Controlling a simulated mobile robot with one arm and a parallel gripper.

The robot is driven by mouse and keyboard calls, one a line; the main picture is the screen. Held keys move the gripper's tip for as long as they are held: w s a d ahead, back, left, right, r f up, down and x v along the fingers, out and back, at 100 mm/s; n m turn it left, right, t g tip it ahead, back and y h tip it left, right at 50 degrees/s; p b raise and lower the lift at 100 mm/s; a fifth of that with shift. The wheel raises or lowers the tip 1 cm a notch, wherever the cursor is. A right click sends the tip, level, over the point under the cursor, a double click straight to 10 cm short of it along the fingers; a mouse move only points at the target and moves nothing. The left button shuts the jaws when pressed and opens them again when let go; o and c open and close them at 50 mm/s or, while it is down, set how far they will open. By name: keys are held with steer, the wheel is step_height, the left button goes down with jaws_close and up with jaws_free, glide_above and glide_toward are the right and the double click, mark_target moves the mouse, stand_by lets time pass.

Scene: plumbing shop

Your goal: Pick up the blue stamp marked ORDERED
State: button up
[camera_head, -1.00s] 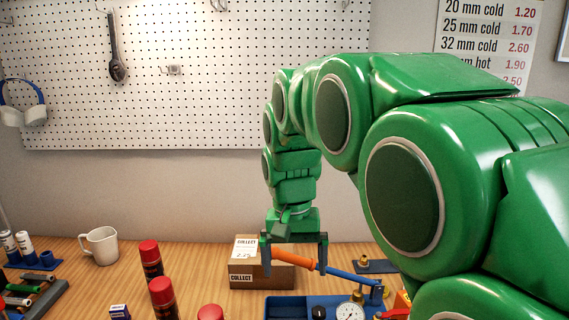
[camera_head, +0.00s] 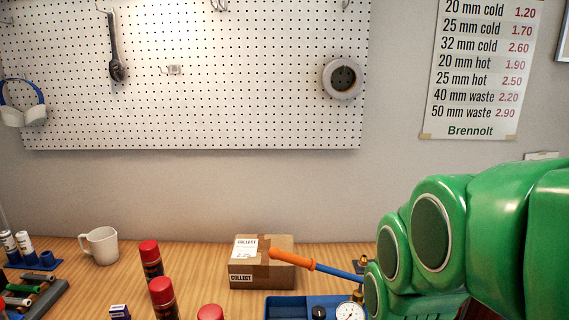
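I cannot make out a blue stamp marked ORDERED. A small blue and white block (camera_head: 120,312) sits at the bottom edge, partly cut off, and its marking is too small to read. A blue tray (camera_head: 283,308) at the bottom centre holds a black knob-like thing (camera_head: 319,312) and a round gauge (camera_head: 350,312); its lower part is out of frame. My green arm fills the lower right, and my gripper is out of view.
A cardboard box marked COLLECT (camera_head: 255,275) stands behind the tray. An orange-handled tool with a blue shaft (camera_head: 292,259) slants in front of it. Red-capped cans (camera_head: 150,262) and a white mug (camera_head: 100,246) stand to the left.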

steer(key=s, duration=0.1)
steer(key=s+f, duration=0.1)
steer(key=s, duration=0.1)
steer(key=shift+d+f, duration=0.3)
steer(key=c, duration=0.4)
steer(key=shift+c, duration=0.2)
